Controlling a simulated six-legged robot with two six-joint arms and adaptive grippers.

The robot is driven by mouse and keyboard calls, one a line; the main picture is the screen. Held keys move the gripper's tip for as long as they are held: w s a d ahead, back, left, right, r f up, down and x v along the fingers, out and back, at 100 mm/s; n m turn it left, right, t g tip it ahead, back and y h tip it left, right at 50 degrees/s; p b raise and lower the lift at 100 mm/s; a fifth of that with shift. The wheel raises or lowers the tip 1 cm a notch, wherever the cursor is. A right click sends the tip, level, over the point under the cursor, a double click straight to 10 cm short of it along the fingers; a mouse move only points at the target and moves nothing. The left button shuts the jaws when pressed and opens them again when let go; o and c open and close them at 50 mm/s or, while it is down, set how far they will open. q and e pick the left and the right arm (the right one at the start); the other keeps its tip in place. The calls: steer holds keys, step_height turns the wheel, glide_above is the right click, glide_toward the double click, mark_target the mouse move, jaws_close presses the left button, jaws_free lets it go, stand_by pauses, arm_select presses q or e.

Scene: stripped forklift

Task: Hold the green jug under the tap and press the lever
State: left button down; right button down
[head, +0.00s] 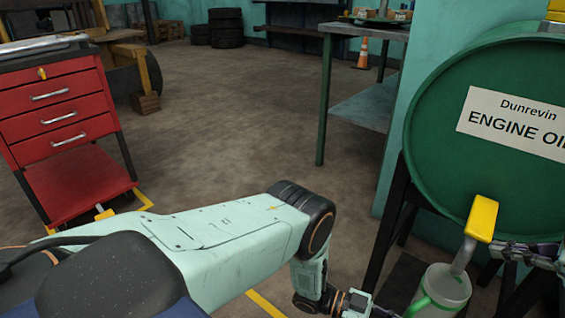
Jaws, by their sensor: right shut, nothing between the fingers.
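The green jug (446,286), pale grey-green with a green handle, is at the bottom right, directly below the tap; its lower part is cut off. The tap (461,257) is a grey spout on the green drum, with a yellow lever (482,218) on top. My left gripper (384,311) is at the bottom edge, beside the jug's handle; its fingers are partly cut off, so its grip cannot be made out. My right gripper (503,250) comes in from the right, shut and empty, its tips beside the tap and just below the lever.
The green drum (436,142), labelled engine oil, rests on a dark stand (388,232). A red drawer cabinet (62,120) is at the left. A green-legged workbench (325,95) stands behind, with a traffic cone (363,52) beyond. The middle floor is clear.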

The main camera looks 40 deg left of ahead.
step_height(320, 180, up, 9)
steer(key=w+n+g+h, duration=0.1)
steer(key=w+n, duration=0.1)
step_height(320, 180, up, 4)
steer(key=g, duration=0.2)
glide_above(474, 226)
steer(key=shift+s+d+m+h, duration=0.1)
steer(key=shift+d+m+h, duration=0.2)
steer(key=shift+d, duration=0.15)
steer(key=shift+f, duration=1.45)
steer(key=shift+f, duration=2.65)
stand_by(1.9)
